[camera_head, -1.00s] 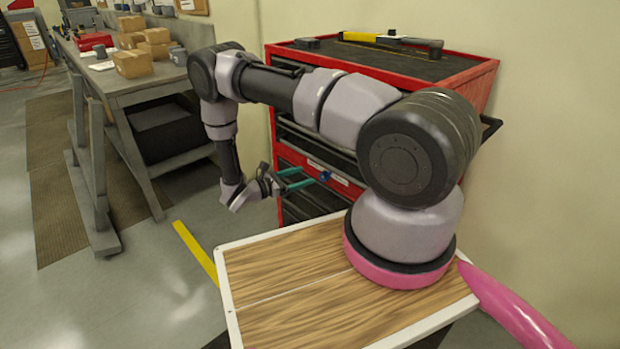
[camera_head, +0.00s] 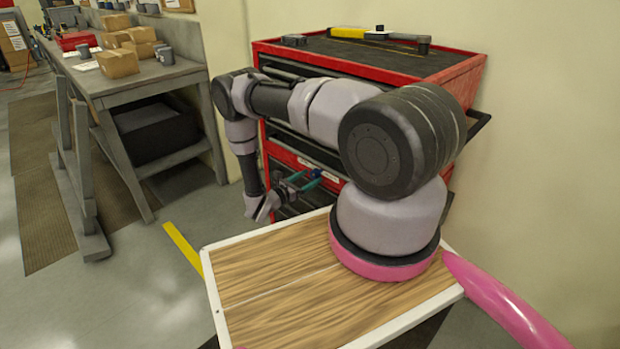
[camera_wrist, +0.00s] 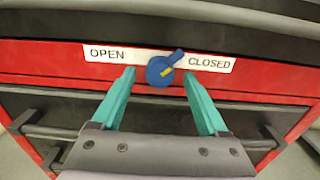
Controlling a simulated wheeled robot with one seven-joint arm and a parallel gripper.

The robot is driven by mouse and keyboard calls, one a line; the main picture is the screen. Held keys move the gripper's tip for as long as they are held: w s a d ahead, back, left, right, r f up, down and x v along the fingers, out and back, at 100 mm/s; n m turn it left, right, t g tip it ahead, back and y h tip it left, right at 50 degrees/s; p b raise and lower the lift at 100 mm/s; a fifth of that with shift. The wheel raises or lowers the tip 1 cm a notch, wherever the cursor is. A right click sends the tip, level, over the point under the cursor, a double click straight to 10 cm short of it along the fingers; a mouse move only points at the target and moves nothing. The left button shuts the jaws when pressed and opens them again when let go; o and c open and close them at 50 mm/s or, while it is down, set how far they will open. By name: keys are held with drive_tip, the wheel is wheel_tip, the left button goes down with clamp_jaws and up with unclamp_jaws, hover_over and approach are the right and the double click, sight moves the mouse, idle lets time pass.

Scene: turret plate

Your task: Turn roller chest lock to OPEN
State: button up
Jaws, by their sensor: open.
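The roller chest (camera_head: 375,62) is red with dark drawers and stands behind my arm. In the wrist view its blue lock knob (camera_wrist: 160,72) sits on a white label strip (camera_wrist: 135,55) between the words OPEN on the left and CLOSED on the right. My gripper (camera_wrist: 158,78) has two teal fingers, spread apart, one on each side of the knob, with visible gaps. I cannot tell whether the fingertips reach the panel. In the head view my gripper (camera_head: 305,180) is in front of the chest.
Dark drawer handles (camera_wrist: 45,130) stick out below the lock. A yellow-handled tool (camera_head: 380,36) lies on the chest top. A grey workbench (camera_head: 130,85) with cardboard boxes (camera_head: 117,63) stands at the left. The floor between has free room.

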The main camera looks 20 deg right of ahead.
drive_tip(key=shift+w+d, duration=0.15)
drive_tip(key=shift+d, duration=0.15)
clamp_jaws()
drive_tip(key=n, duration=0.4)
drive_tip(key=shift+n, duration=0.4)
drive_tip(key=n, duration=0.4)
drive_tip(key=shift+d, duration=0.1)
drive_tip(key=n, duration=0.7)
drive_tip(key=shift+s, duration=0.3)
drive_tip(key=shift+w+d+r+n, duration=0.1)
drive_tip(key=shift+r+n, duration=0.05)
drive_tip(key=shift+n, duration=0.85)
